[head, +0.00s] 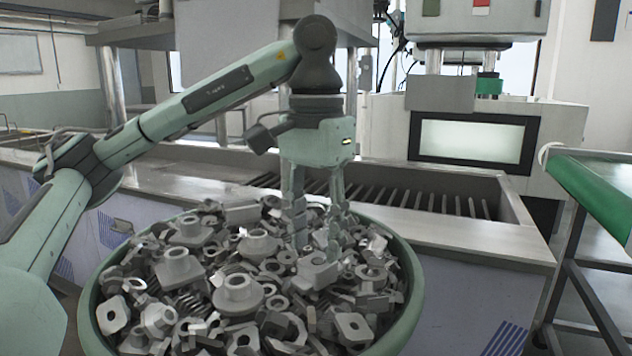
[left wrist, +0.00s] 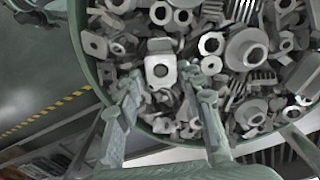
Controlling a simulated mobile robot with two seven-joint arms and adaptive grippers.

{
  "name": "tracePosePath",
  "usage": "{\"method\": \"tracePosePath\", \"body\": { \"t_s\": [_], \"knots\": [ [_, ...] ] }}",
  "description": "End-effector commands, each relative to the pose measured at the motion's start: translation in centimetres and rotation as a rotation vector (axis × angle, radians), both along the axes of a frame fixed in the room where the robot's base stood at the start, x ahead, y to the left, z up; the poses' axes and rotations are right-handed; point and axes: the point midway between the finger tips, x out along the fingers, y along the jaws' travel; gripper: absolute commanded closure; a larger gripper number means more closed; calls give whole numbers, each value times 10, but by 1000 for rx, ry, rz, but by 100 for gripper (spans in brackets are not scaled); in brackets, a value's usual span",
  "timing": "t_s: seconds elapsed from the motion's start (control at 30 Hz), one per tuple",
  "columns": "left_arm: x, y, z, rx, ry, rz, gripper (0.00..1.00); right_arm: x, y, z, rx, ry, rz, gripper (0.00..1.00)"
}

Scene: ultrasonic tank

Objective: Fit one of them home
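A round green bin (head: 416,285) in the head view is heaped with loose grey metal parts. My left gripper (head: 317,242) points down into the right part of the heap, its fingers spread and nothing seen held. A block-like part with a hole (head: 317,272) lies right by its fingertips. In the left wrist view, a pale square part with a round hole (left wrist: 160,70) lies between and just beyond the tips of the open left gripper (left wrist: 164,85). Whether the fingers touch it I cannot tell. Flanged round parts (head: 238,293) lie nearby. My right gripper is out of view.
A steel tank (head: 415,222) with a slatted inside stands behind the bin. A machine with a pale screen (head: 470,140) stands behind it. A green-topped table (head: 595,185) is at the right. The bin's rim (left wrist: 85,50) curves close to my fingers.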

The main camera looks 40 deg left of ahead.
Motion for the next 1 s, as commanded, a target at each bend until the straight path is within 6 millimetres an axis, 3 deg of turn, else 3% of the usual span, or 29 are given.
{"method": "tracePosePath", "body": {
  "t_s": [0.4,0.6,1.0],
  "knots": [
    [0,0,67,1,-5,1,62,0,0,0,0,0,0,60],
    [0,0,91,1,-2,0,62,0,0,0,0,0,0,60],
    [0,0,102,0,1,0,62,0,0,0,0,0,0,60]
  ]
}}
